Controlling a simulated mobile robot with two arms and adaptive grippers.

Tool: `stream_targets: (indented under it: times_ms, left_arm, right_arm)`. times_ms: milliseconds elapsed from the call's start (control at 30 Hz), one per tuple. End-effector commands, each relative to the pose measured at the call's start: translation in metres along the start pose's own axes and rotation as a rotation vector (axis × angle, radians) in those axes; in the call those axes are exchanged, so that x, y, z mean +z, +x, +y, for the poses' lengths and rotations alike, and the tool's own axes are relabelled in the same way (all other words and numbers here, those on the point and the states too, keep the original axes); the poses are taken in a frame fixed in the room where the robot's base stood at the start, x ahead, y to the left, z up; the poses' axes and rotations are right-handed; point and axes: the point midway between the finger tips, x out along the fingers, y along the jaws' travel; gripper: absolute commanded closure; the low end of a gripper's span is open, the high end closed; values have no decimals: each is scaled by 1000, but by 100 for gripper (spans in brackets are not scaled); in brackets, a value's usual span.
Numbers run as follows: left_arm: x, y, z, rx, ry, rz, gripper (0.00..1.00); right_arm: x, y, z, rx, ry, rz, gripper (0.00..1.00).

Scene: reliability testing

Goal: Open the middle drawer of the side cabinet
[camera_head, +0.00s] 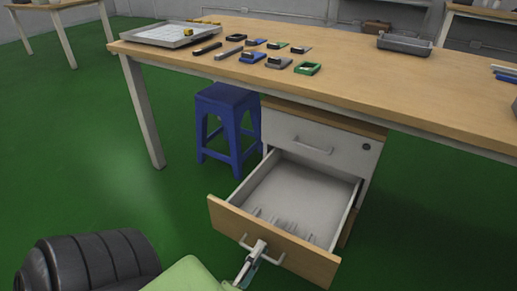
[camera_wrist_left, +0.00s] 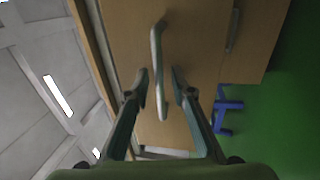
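The side cabinet (camera_head: 320,140) stands under the table. Its top drawer (camera_head: 310,143) is closed. The drawer below it, the middle one (camera_head: 300,200), is pulled well out, its inside visible with several small pale shapes at the front. Its wooden front (camera_head: 230,219) carries a metal handle (camera_head: 278,261). My left gripper (camera_head: 260,247) is at this handle. In the left wrist view the fingers (camera_wrist_left: 160,83) stand apart on either side of the handle (camera_wrist_left: 156,45), with gaps visible, so the gripper looks open around it. My right gripper is not in view.
A blue stool (camera_head: 228,118) stands left of the cabinet. The wooden table (camera_head: 350,65) above carries a tray (camera_head: 165,34), several small devices and a grey bin (camera_head: 405,43). Green floor (camera_head: 110,190) is clear to the left. Another handle (camera_wrist_left: 233,30) shows in the left wrist view.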

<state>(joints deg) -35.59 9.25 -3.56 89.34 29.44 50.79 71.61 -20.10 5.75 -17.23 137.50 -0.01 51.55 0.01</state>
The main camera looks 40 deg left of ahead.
Motion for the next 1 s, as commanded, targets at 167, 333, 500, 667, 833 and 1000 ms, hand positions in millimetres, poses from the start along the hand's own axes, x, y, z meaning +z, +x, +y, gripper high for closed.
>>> stream_targets:
  times_ms: [167, 333, 500, 667, 833, 1000]
  left_arm:
    - [0, -3, 0, -1, 0, 0, 77]
    - [0, -26, -1, -5, 0, -1, 77]
    - [0, -63, -1, -5, 0, 0, 77]
    - [0, -94, -1, -5, 0, 0, 77]
    - [0, -114, -1, -2, 0, 0, 77]
    - [0, -121, 0, 0, 0, 0, 77]
  right_arm:
    - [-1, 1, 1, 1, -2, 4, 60]
    - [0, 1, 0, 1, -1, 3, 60]
    - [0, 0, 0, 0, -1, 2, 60]
    - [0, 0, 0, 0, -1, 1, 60]
    - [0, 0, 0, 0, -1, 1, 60]
    - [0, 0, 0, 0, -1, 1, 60]
